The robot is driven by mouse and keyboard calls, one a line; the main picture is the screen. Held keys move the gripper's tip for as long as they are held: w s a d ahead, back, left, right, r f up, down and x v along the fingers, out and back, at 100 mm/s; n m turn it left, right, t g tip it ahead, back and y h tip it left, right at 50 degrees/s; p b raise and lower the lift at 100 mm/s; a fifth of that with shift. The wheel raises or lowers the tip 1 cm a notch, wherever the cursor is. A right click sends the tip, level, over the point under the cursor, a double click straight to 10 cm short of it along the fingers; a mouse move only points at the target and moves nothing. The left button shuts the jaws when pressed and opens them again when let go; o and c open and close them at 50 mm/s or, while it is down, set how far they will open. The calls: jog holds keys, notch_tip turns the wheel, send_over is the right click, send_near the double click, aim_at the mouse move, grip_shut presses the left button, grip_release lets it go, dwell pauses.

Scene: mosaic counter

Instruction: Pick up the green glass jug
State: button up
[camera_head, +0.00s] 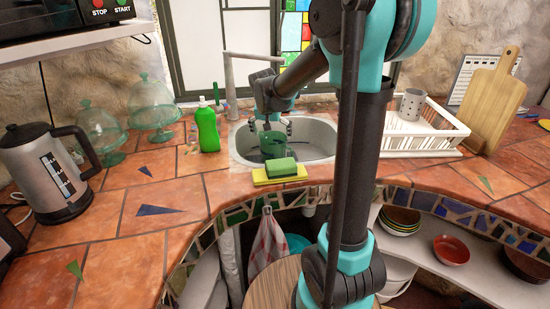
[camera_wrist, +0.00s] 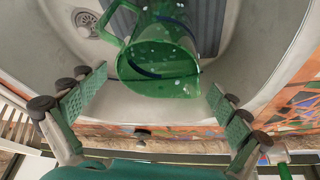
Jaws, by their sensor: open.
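The green glass jug (camera_head: 272,145) is in the sink basin, just behind the green and yellow sponge. In the wrist view the translucent jug (camera_wrist: 160,65) lies between the two spread fingers, with its handle towards the upper left. My gripper (camera_head: 270,122) is over the sink, at the jug's top. In the wrist view my gripper (camera_wrist: 152,100) is open, one finger on each side of the jug, with visible gaps between pads and glass. The lower part of the jug is partly hidden by the sink's front edge and the sponge in the head view.
The sink (camera_head: 316,140) surrounds the jug, with a tap (camera_head: 230,85) behind left. A green soap bottle (camera_head: 207,128) stands left of it. The sponge (camera_head: 281,168) lies at the front edge. A white dish rack (camera_head: 420,135) stands right. A kettle (camera_head: 48,170) is far left.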

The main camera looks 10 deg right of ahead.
jog(key=shift+x, duration=4.05)
jog(key=shift+d, duration=0.15)
jog(key=shift+r, duration=0.1)
jog(key=c, duration=1.3)
jog(key=shift+r, duration=0.1)
